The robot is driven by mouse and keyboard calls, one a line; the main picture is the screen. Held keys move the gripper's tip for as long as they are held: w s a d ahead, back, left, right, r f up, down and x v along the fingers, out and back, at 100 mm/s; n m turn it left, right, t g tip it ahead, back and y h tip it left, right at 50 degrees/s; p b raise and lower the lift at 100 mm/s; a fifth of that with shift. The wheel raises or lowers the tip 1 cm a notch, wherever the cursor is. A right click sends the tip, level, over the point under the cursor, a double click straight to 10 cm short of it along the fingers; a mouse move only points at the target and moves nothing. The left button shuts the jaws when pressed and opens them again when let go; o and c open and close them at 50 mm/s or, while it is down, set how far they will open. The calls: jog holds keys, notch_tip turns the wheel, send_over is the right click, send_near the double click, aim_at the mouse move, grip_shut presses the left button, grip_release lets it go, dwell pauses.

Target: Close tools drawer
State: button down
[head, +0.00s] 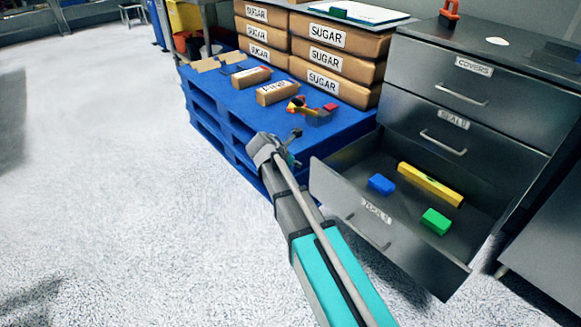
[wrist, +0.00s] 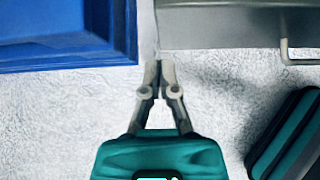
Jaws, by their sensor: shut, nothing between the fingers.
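The bottom drawer (head: 350,210) of the grey metal cabinet stands pulled out; its front label is blurred. Inside lie a yellow level-like bar (head: 430,184), a blue block (head: 381,184) and a green block (head: 436,221). My gripper (head: 292,146) is shut and empty, left of the drawer's front left corner. In the wrist view the fingertips (wrist: 158,68) are just short of the left end of the drawer front (wrist: 235,25), with the handle (wrist: 290,55) off to the right. I cannot tell whether they touch the drawer.
A blue pallet (head: 235,110) with sugar boxes (head: 330,60) and smaller items stands left of the cabinet, close behind my gripper. The upper drawers, covers (head: 470,85) and the one below (head: 440,130), are shut. The pale floor (head: 130,200) at left is clear.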

aim_at(311, 161)
jog(key=shift+w+d+f, duration=0.1)
jog(key=shift+w+d, duration=0.55)
jog(key=shift+d, duration=0.2)
jog(key=shift+w+d, duration=0.6)
jog(key=shift+d, duration=0.25)
jog(key=shift+w, duration=0.15)
